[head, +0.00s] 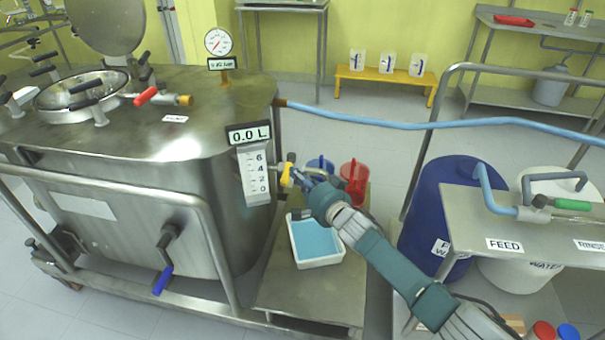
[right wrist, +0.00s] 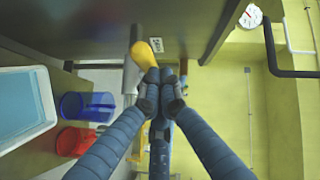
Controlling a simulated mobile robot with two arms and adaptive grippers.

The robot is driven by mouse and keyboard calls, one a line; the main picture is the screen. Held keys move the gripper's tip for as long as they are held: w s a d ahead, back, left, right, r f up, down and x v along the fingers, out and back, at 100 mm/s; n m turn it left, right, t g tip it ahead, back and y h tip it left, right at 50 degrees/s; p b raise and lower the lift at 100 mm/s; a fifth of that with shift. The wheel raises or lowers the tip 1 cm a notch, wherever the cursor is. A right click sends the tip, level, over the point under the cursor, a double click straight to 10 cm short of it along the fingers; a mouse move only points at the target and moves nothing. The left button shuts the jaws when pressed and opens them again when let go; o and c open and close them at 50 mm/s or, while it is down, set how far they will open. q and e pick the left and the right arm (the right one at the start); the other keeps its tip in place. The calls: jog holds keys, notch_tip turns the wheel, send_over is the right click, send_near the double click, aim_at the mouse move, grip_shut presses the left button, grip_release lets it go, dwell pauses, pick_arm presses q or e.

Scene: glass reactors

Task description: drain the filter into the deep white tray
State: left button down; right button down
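The filter (head: 150,130) is a large steel vessel at the left of the head view; its display (head: 249,134) reads 0.0 L. A yellow valve handle (head: 286,176) is at its right side and also shows in the right wrist view (right wrist: 143,54). The deep white tray (head: 296,255) is on the low steel stand below, with blue liquid in it; it shows at the left of the right wrist view (right wrist: 52,105). My right gripper (head: 301,179) is at the yellow handle, its fingers closed together; its fingertips hide part of the handle, and a grip on it is not clear. My left gripper is out of view.
A blue jug (head: 320,165) and a red jug (head: 354,178) stand behind the tray. A blue drum (head: 440,215) and a FEED table (head: 515,235) are at the right. A blue hose (head: 400,125) crosses behind my right arm. A steel rail runs along the filter's front.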

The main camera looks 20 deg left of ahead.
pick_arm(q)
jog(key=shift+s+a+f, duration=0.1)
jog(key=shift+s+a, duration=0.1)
pick_arm(e)
jog(key=shift+s+a, duration=0.2)
jog(key=shift+a, duration=0.15)
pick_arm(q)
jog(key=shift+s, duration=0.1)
pick_arm(e)
jog(key=shift+s+a, duration=0.1)
jog(key=shift+a, duration=0.05)
